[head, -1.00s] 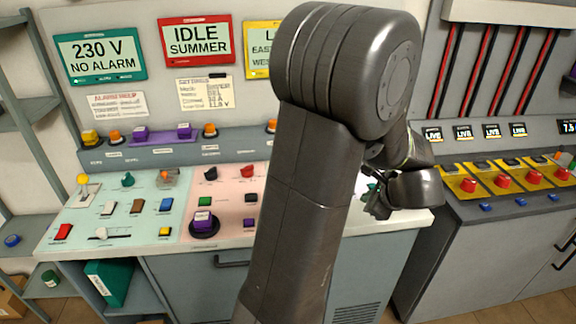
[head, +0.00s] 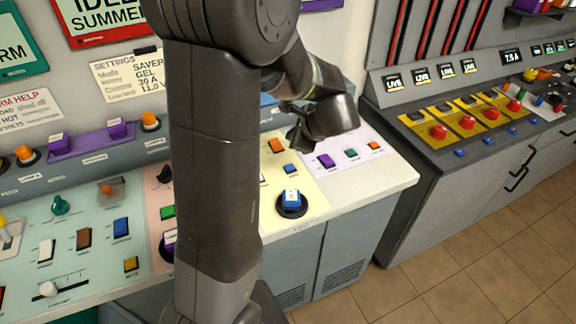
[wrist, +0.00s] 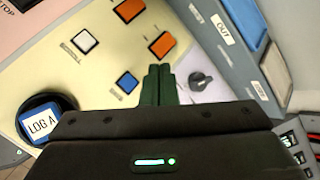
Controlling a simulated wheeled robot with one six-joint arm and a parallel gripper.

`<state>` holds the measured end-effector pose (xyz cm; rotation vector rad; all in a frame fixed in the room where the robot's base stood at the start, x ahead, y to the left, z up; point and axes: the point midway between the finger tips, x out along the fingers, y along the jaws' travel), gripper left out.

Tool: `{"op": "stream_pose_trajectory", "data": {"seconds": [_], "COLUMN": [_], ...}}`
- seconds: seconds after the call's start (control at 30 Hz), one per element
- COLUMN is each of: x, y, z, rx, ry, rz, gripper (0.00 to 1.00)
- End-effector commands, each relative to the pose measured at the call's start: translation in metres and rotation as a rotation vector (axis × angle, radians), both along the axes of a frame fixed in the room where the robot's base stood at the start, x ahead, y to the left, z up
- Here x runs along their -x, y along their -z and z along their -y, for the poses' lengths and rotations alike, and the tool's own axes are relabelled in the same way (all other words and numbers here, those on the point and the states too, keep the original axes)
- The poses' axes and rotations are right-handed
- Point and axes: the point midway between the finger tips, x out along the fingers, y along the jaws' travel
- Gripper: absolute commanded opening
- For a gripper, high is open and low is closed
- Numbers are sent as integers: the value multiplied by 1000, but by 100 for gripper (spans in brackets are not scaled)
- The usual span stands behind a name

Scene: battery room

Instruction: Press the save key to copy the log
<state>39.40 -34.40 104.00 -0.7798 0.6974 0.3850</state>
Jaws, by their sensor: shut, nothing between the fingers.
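My gripper (wrist: 158,72) is shut and empty, its fingertips over the cream panel in the wrist view. It also shows in the head view (head: 296,138), dark and partly behind my arm. A small blue key (wrist: 127,82) is just left of the fingers; it shows in the head view too (head: 291,169). Its small label is not clearly legible, so I cannot tell which key is the save key. Two orange keys (wrist: 161,44) (wrist: 129,10) and a white key (wrist: 85,40) are on the same panel. A large blue button (wrist: 40,124) reads "LOG A" on a black round base.
A dark knob (wrist: 201,80) is right of the fingers on a pale lilac panel. That panel also has purple (head: 325,160), green (head: 351,153) and orange (head: 374,145) keys. A raised grey ledge (wrist: 225,50) runs behind. Another console (head: 440,150) stands right, across a floor gap.

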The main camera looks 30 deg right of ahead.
Motion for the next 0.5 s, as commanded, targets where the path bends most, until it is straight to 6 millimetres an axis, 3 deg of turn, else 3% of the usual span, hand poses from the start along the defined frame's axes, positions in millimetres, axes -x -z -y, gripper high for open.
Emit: {"op": "stream_pose_trajectory", "data": {"seconds": [0.27, 0.5], "x": [0, 0], "y": [9, 36], "z": [0, 0], "rx": [0, -1], "ry": [0, 0], "rz": [0, -1], "gripper": [0, 0]}}
